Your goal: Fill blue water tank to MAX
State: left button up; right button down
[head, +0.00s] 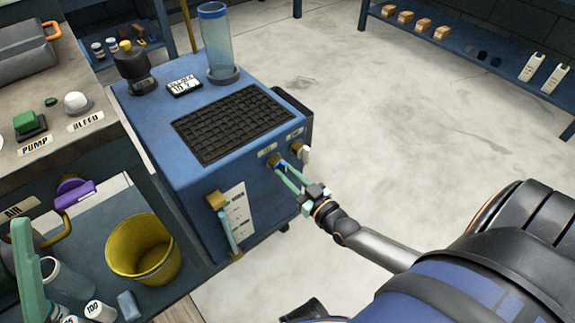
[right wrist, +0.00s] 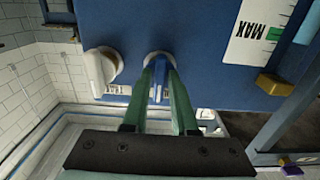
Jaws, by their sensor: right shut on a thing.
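The blue water tank (head: 190,150) is a blue cabinet with a black grid on top. Its front has a white level scale (head: 237,208), whose MAX label (right wrist: 258,30) and green mark show in the right wrist view. My right gripper (head: 284,173) is shut on a small blue valve handle (right wrist: 157,82) on the tank's side. A white handle (head: 304,153) sits beside it, apart from the fingers. The water level is not clear. A light-green bar (head: 25,265) at the lower left may be a finger of my left gripper; its jaws cannot be made out.
A clear cylinder (head: 216,45) and a dark pot with a yellow top (head: 132,62) stand on the tank. A yellow bucket (head: 118,265) stands left of it. The bench (head: 60,145) at left carries PUMP and BLEED buttons. Open floor (head: 400,110) lies at right.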

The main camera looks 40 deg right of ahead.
jog(key=shift+f, duration=0.1)
dwell(0.3)
jog(key=c, duration=0.9)
grip_release()
jog(key=shift+o, duration=0.2)
pick_arm(q)
jog(key=shift+s+a+r+p, duration=0.1)
jog(key=shift+r+p, duration=1.55)
pick_arm(e)
jog(key=s, duration=1.2)
jog(key=shift+s+d, duration=0.25)
jog(key=shift+d, duration=0.2)
